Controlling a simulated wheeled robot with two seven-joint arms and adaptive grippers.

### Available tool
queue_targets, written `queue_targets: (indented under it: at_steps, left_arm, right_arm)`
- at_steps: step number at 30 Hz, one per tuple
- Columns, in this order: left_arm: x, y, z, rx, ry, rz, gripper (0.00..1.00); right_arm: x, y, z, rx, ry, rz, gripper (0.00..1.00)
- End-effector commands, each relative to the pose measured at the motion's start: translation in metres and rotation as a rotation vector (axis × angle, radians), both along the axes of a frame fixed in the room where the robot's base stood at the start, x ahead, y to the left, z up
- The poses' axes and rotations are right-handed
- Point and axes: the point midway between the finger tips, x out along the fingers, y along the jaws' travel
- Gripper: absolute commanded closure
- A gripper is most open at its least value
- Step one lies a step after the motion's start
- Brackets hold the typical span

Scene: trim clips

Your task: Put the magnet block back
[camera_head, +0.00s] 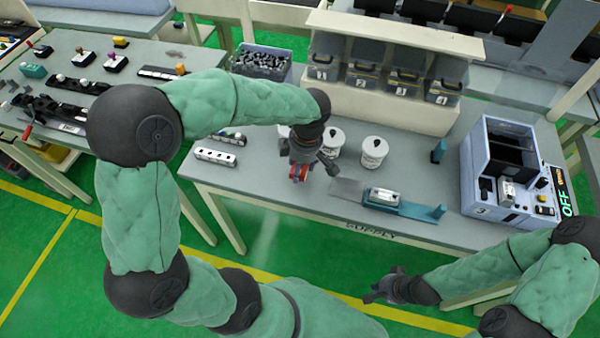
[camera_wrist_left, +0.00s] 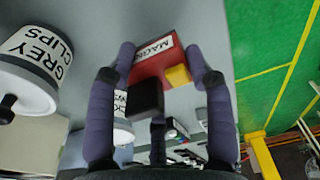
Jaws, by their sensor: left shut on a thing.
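The magnet block, red with a white label and a yellow part, shows in the left wrist view (camera_wrist_left: 150,66) between the fingers of my left gripper (camera_wrist_left: 160,58). In the head view my left gripper (camera_head: 302,172) is shut on the block (camera_head: 297,173), of which only a little red shows. It is at the front part of the supply table (camera_head: 240,185), beside the white canisters. I cannot tell whether the block touches the table. My right gripper (camera_head: 383,290) is empty in front of the table, its fingers seemingly apart.
White canisters (camera_head: 373,153) stand close right of my left gripper; one is labelled grey clips (camera_wrist_left: 35,62). A machine marked OFF (camera_head: 480,205) stands at right. Numbered bins (camera_head: 362,80) line the back.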

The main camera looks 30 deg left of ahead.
Motion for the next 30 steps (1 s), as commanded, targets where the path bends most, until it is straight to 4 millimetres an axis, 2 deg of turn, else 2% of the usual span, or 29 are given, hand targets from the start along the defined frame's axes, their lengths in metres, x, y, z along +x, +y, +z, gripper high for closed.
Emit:
queue_targets:
  at_steps: [3, 6, 17, 18, 20, 30]
  left_arm:
    - [-0.001, 0.0, -0.021, 0.0, 0.004, -0.001, 0.96]
    - [0.0, 0.0, -0.031, 0.0, 0.002, 0.0, 0.96]
    - [0.0, 0.0, -0.034, -0.001, 0.0, 0.0, 0.96]
    - [0.0, 0.0, -0.034, -0.001, 0.002, 0.0, 0.42]
    - [0.0, 0.0, -0.033, -0.001, 0.002, 0.0, 0.25]
    - [0.0, 0.0, -0.033, 0.0, 0.002, 0.0, 0.23]
  right_arm:
    - [0.0, 0.0, -0.007, 0.0, 0.0, 0.0, 1.0]
    - [0.0, 0.0, -0.01, 0.0, 0.0, 0.0, 1.0]
    - [0.0, 0.0, -0.012, 0.0, 0.0, 0.0, 1.0]
    - [0.0, 0.0, -0.012, 0.0, 0.0, 0.0, 1.0]
    - [0.0, 0.0, -0.012, 0.0, 0.0, 0.0, 1.0]
    - [0.0, 0.0, -0.011, 0.0, 0.0, 0.0, 1.0]
